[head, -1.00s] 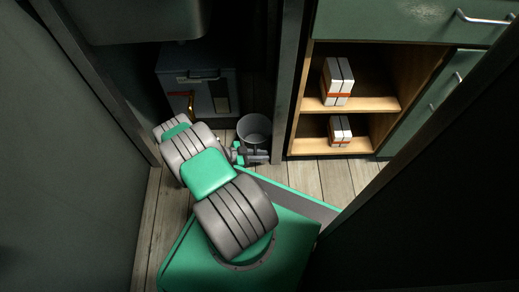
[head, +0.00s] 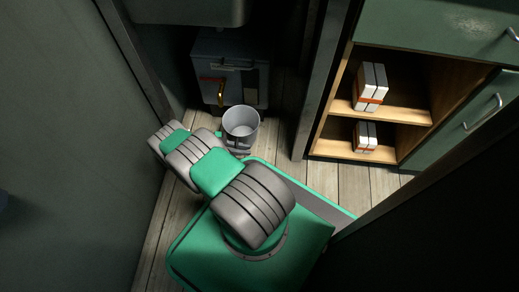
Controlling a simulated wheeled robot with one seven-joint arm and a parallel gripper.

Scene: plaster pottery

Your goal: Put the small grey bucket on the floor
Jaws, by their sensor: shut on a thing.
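The small grey bucket (head: 241,128) is upright, its open top facing up and its inside looking empty. It is just beyond my arm, in front of the dark cabinet. My gripper (head: 238,150) is shut on the bucket at its near side. The fingers are small and partly hidden by my arm, so the exact grip is unclear. The wooden floor (head: 351,186) shows around my base. I cannot tell whether the bucket's bottom touches the floor or hangs above it.
A dark cabinet (head: 232,72) with a brass-coloured handle stands behind the bucket. A wall (head: 60,140) is close on the left. A post (head: 318,85) and open shelves (head: 395,112) with white boxes (head: 370,84) stand on the right. Bare floor lies between bucket and post.

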